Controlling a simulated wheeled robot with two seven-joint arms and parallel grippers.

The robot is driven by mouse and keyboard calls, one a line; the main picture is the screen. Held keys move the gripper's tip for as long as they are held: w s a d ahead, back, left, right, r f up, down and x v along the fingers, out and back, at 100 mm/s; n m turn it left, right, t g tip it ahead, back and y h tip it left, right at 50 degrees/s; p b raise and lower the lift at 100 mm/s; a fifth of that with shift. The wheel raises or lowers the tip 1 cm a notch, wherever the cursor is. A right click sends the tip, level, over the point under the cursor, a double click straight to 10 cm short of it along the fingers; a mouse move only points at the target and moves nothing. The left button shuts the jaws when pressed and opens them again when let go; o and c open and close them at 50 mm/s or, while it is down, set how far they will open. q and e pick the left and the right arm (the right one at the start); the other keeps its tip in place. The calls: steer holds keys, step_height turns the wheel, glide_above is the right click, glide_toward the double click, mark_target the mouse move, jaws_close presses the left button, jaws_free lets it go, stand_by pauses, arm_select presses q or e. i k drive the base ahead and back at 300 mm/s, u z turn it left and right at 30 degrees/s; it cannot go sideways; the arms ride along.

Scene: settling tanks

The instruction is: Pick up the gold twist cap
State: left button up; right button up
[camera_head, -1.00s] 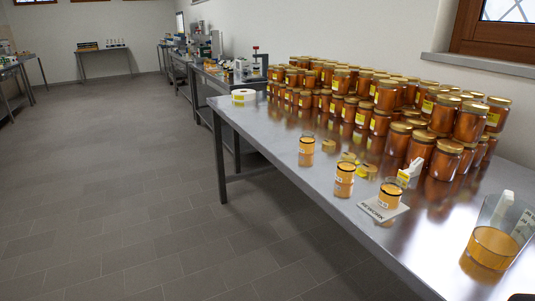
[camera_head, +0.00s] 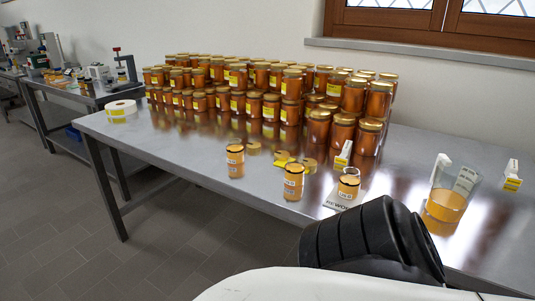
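Small gold caps lie flat on the steel table among the front jars: one (camera_head: 254,147) at the left, one (camera_head: 282,157) in the middle and one (camera_head: 309,164) at the right. They are small in the picture, and I cannot tell which are single or stacked. Three small amber jars stand in front of and beside them: a left jar (camera_head: 235,163), a middle jar (camera_head: 293,184) and a right jar (camera_head: 348,189) on a white card marked REWORK (camera_head: 333,202). Neither of my grippers is in view. A black ribbed part and a white part, seemingly mine, fill the bottom right.
Many gold-lidded jars (camera_head: 262,80) stand stacked at the table's back. A clear beaker of amber liquid (camera_head: 446,205) stands at the right, with a small white-and-yellow holder (camera_head: 512,176) behind it. A tape roll (camera_head: 121,108) lies at the left. The table's (camera_head: 185,160) left front is clear.

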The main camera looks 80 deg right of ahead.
mark_target(280, 155)
steer(key=z, duration=1.7)
